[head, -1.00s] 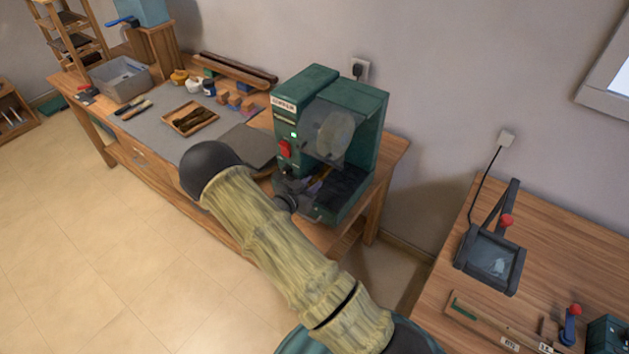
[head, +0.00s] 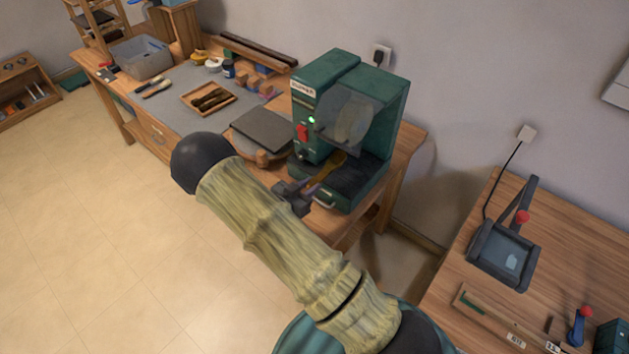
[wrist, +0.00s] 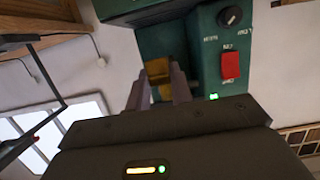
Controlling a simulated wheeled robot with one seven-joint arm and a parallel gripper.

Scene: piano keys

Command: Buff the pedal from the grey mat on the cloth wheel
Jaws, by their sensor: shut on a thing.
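The green buffing machine (head: 388,115) stands on the bench, its pale round cloth wheel (head: 350,118) behind a clear shield. My gripper (head: 308,190) is at the machine's front, low and below the wheel. It is shut on a brass-coloured pedal (head: 328,168), which points up and right toward the wheel, over the machine's dark tray. I cannot tell whether pedal and wheel touch; they look apart. In the wrist view, my fingers (wrist: 159,88) have the pedal (wrist: 157,70) between them, partly hidden. The grey mat (head: 182,118) lies on the bench to the left.
A red switch (head: 302,132) and a lit green lamp (head: 311,120) are on the machine's front. A dark square pad (head: 262,130) lies left of it. A wooden tray (head: 228,91) holds dark pieces. Another bench (head: 545,255) at right bears a framed fixture (head: 503,255).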

